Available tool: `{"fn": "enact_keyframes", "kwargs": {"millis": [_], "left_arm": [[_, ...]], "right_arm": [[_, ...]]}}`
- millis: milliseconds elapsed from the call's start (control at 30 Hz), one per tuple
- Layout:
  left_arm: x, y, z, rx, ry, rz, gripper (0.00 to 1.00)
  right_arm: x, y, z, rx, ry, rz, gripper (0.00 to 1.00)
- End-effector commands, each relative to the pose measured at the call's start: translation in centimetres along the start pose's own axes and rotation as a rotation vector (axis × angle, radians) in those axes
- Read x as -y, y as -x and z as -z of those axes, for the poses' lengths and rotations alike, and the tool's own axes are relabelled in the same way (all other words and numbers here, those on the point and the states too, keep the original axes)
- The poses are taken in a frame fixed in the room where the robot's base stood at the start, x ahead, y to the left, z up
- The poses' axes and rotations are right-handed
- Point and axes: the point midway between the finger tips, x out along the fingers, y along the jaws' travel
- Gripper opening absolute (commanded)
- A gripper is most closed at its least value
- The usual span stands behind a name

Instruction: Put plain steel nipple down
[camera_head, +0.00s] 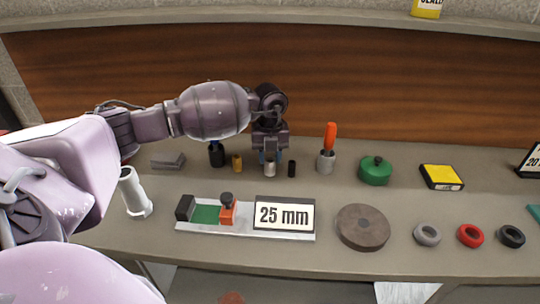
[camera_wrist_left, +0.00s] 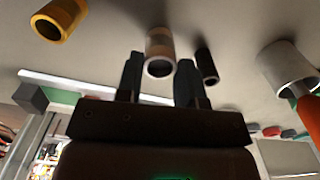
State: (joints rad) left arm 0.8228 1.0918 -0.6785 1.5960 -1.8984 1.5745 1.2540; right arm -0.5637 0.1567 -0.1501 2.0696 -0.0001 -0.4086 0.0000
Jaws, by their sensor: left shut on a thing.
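My left gripper (camera_head: 270,156) points down at the back of the bench and is shut on the plain steel nipple (camera_head: 270,170). In the left wrist view the steel nipple (camera_wrist_left: 159,65) sits between the two fingertips (camera_wrist_left: 158,75), its open end facing the camera. It is at or just above the bench top; I cannot tell whether it touches. A brass nipple (camera_head: 237,163) stands to its left and a black nipple (camera_head: 291,169) close to its right. My right gripper is not in view.
A grey cup with an orange-handled tool (camera_head: 327,160) and a green pot (camera_head: 375,171) stand to the right. In front lies a gauge board with a "25 mm" sign (camera_head: 284,214). A brown disc (camera_head: 362,227) and several rings lie front right. A white cylinder (camera_head: 133,192) stands left.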

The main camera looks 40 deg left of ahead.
Motion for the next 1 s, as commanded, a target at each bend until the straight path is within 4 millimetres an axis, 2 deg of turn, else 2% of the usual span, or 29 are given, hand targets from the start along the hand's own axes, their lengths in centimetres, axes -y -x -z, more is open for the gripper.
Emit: {"fn": "enact_keyframes", "kwargs": {"millis": [100,133,267,533,667,767,1000], "left_arm": [[0.0,-0.4,0.0,-0.001,0.000,-0.001,0.10],[0.0,-0.3,0.0,0.000,0.000,-0.001,0.39],[0.0,-0.3,0.0,0.000,0.000,-0.001,0.59],[0.0,-0.3,0.0,0.000,0.000,-0.001,0.60],[0.0,0.5,0.0,0.001,0.000,0.000,0.60],[0.0,1.8,-0.1,0.004,0.001,0.001,0.60],[0.0,6.5,-0.1,0.004,0.001,0.002,0.60]], "right_arm": [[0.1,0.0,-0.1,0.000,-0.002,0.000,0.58],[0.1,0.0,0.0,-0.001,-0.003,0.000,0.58],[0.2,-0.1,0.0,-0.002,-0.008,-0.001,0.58],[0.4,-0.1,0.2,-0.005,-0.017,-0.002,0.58],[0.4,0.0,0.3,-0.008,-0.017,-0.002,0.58],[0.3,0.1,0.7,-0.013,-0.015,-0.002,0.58],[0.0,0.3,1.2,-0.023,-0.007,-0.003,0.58]]}}
